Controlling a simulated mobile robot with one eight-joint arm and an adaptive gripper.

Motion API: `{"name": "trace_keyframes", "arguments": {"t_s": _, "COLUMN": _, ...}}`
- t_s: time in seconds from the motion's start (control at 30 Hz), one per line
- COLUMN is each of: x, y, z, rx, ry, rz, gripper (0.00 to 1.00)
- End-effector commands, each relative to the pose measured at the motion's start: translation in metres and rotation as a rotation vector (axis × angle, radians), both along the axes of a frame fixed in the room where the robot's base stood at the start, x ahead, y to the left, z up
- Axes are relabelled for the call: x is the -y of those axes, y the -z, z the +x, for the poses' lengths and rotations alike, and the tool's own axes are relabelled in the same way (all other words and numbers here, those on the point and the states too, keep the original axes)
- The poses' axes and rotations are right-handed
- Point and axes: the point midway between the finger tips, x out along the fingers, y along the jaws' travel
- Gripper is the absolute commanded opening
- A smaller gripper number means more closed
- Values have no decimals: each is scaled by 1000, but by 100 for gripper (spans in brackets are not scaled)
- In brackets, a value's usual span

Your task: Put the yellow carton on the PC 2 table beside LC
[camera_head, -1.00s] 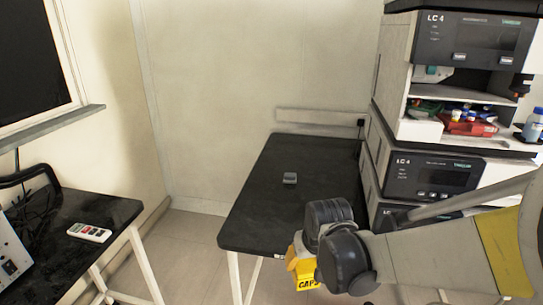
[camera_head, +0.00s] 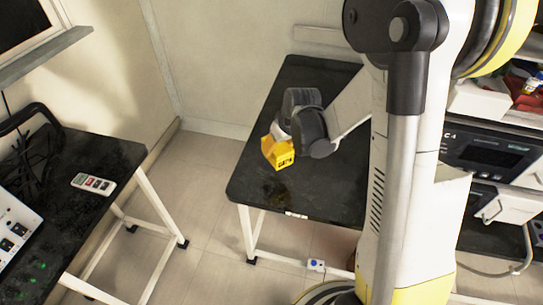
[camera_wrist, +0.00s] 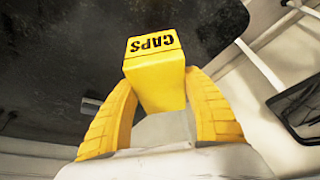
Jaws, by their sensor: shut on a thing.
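The yellow carton (camera_wrist: 158,85) has "CAPS" printed in black on it and sits between the two yellow fingers of my gripper (camera_wrist: 160,92) in the wrist view. My gripper is shut on it. In the head view the carton (camera_head: 285,161) and my gripper (camera_head: 280,151) are in front of the left part of a black-topped table (camera_head: 300,195). The gap between carton and tabletop cannot be judged. A small white tag (camera_head: 296,215) on the table's front edge is too small to read. My arm hides the table's right side.
LC 4 instruments (camera_head: 485,154) stand at the right, partly behind my arm. Another black table (camera_head: 95,150) with a remote control (camera_head: 93,184) is at the left. Bare floor (camera_head: 195,185) lies between the tables. The tabletop's near part looks clear.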

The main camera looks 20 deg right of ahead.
Motion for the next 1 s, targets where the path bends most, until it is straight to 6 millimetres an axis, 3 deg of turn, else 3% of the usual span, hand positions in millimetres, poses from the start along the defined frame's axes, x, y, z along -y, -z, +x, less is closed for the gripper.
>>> {"name": "trace_keyframes", "arguments": {"t_s": 0.1, "x": -30, "y": 21, "z": 1, "rx": 1, "ry": -5, "rz": -1, "gripper": 22}}
{"name": "trace_keyframes", "arguments": {"t_s": 0.3, "x": -55, "y": 34, "z": 0, "rx": 1, "ry": -1, "rz": -1, "gripper": 22}}
{"name": "trace_keyframes", "arguments": {"t_s": 0.47, "x": -58, "y": 44, "z": 1, "rx": 1, "ry": 2, "rz": 0, "gripper": 22}}
{"name": "trace_keyframes", "arguments": {"t_s": 0.67, "x": -57, "y": 75, "z": 0, "rx": 1, "ry": 2, "rz": 0, "gripper": 22}}
{"name": "trace_keyframes", "arguments": {"t_s": 1.0, "x": -57, "y": 77, "z": 0, "rx": 1, "ry": 2, "rz": 0, "gripper": 22}}
